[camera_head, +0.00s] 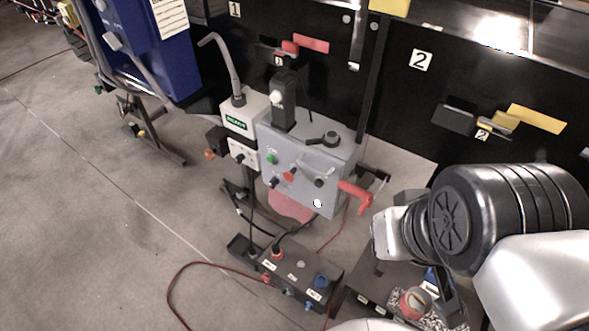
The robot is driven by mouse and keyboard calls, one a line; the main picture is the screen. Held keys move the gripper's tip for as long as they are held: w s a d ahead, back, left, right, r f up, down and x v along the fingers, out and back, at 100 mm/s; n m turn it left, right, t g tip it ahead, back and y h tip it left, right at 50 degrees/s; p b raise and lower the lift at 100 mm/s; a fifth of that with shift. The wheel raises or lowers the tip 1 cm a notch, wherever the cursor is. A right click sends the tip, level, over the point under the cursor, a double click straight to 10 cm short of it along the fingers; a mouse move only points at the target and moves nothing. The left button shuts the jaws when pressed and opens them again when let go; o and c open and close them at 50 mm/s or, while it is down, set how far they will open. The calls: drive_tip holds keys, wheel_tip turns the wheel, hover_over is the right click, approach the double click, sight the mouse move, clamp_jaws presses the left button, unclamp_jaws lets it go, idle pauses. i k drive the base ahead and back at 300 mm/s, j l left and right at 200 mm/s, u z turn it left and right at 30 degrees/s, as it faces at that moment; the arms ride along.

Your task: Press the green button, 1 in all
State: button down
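The green button (271,159) is a small round knob on the front face of the grey control box (313,186), near its upper left corner. A red button (289,175) sits to the right of and below it, with dark knobs around. My gripper (447,297) shows only in part at the lower right, below my large dark wrist joint. It is well to the right of the control box and apart from it. My arm hides much of the gripper, so its finger opening is unclear. Nothing covers the green button.
A red handle (355,195) sticks out at the control box's right side, towards my arm. A lever sticks up from its top. A white box (243,118) with a bent grey tube stands at its left. A black switch box (299,273) with cables stands in front.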

sight(270, 157)
drive_tip(key=z, duration=0.3)
drive_tip(key=j+z, duration=0.3)
drive_tip(key=j, duration=0.5)
drive_tip(key=j+z, duration=0.3)
drive_tip(key=j, duration=0.55)
drive_tip(key=k+j+z, duration=0.1)
drive_tip(key=j+z, duration=0.2)
drive_tip(key=j, duration=0.9)
drive_tip(key=k+j, duration=0.15)
drive_tip(key=j, duration=0.3)
